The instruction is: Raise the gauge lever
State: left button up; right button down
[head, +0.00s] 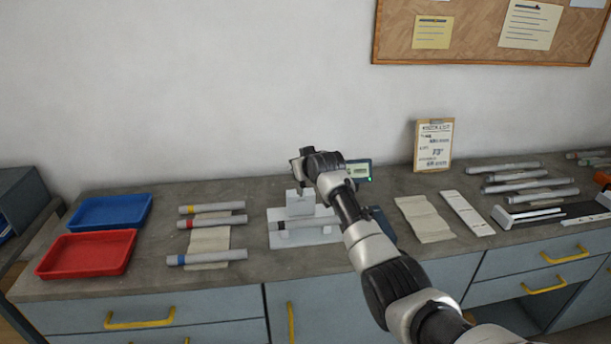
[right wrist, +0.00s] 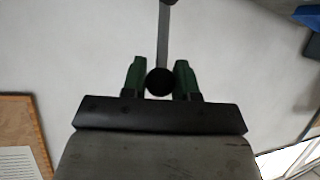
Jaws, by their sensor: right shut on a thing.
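The gauge (head: 295,199) is a pale block on a light base plate in the middle of the bench. A grey tube with a black band (head: 308,223) lies across its front. My right gripper (head: 297,164) is above the gauge, largely hidden by my own wrist in the head view. In the right wrist view, the green fingers of my right gripper (right wrist: 160,75) are shut on the round black knob of the gauge lever (right wrist: 163,40). The lever's thin grey bar runs away from the knob to the top edge. My left gripper is out of view.
A small display with a green light (head: 358,170) stands behind my right wrist. Left are a blue tray (head: 112,211), a red tray (head: 88,253) and banded tubes (head: 212,207). Right are a cloth (head: 425,219), a white strip (head: 466,213) and several grey tubes (head: 530,177).

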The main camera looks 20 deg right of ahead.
jog(key=shift+w+d+r+g, duration=0.2)
jog(key=shift+w+g, duration=0.1)
jog(key=shift+w, duration=0.25)
jog(key=shift+f, duration=0.1)
jog(key=c, duration=0.9)
grip_release()
jog(key=shift+d, duration=0.1)
jog(key=shift+o, duration=0.2)
jog(key=b+v, duration=0.2)
jog(key=v, duration=0.8)
jog(key=shift+s, duration=0.3)
